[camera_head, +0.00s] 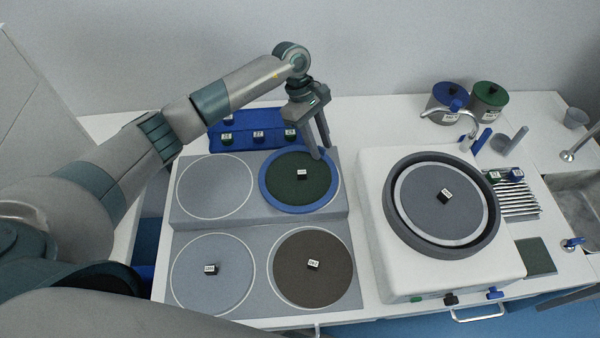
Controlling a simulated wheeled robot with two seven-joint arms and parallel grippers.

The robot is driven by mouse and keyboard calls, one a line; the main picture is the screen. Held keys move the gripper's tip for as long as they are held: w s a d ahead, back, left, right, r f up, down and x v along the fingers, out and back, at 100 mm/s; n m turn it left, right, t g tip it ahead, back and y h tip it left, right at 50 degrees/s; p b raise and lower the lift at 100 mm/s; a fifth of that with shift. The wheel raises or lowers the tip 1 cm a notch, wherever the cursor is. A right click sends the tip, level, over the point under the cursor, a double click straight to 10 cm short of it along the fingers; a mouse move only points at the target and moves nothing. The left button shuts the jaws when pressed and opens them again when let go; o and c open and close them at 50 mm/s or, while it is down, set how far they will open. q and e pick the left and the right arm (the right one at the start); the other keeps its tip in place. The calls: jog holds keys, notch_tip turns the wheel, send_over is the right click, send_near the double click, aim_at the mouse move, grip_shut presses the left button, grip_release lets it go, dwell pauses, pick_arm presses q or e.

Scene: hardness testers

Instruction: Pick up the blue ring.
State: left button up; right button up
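The blue ring (265,193) lies around a dark green disc (296,187) at the back right of the grey stepped stand. A small dark labelled block (301,173) sits on that disc. My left gripper (321,152) points down over the upper right part of the ring. Its two fingers show with a narrow gap between them. One fingertip is at or just above the ring's rim; I cannot tell whether it touches. No part of the ring is visibly lifted. My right gripper does not show.
The grey stand (262,230) also holds a brown disc (318,284) and grey discs. A blue tray (240,143) with small blocks is behind. A white polishing machine (375,210) stands to the right. Two lidded canisters (489,103) are at the back right.

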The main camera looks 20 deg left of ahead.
pick_arm(q)
grip_shut()
jog(key=shift+r+b, duration=0.3)
jog(key=shift+r, duration=0.2)
notch_tip(320, 180, up, 9)
jog(key=b, duration=0.3)
jog(key=shift+s, duration=0.15)
dwell(0.4)
